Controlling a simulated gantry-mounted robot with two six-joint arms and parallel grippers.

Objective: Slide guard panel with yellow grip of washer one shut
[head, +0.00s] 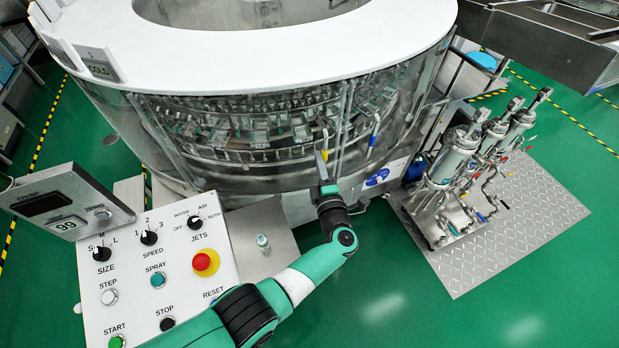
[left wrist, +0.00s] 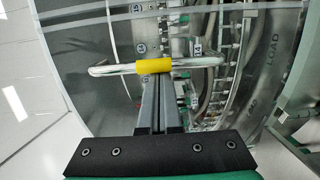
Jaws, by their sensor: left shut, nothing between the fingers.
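The washer (head: 235,85) fills the upper middle of the head view, with a white ring top and clear guard panels around its side. A yellow grip (head: 325,154) on an upright metal handle shows at the front of the panel. In the left wrist view the yellow grip (left wrist: 154,67) is a sleeve on a bent chrome bar. My left gripper (head: 321,168) is at this grip, its fingers (left wrist: 157,104) shut with nothing between them. The fingertips overlap the sleeve's lower edge in the wrist view; I cannot tell whether they touch it. My right gripper is not in view.
A control panel (head: 160,265) with knobs and a red button stands at the lower left. A pump unit (head: 465,165) stands on a metal plate (head: 535,215) at the right. Green floor lies in front.

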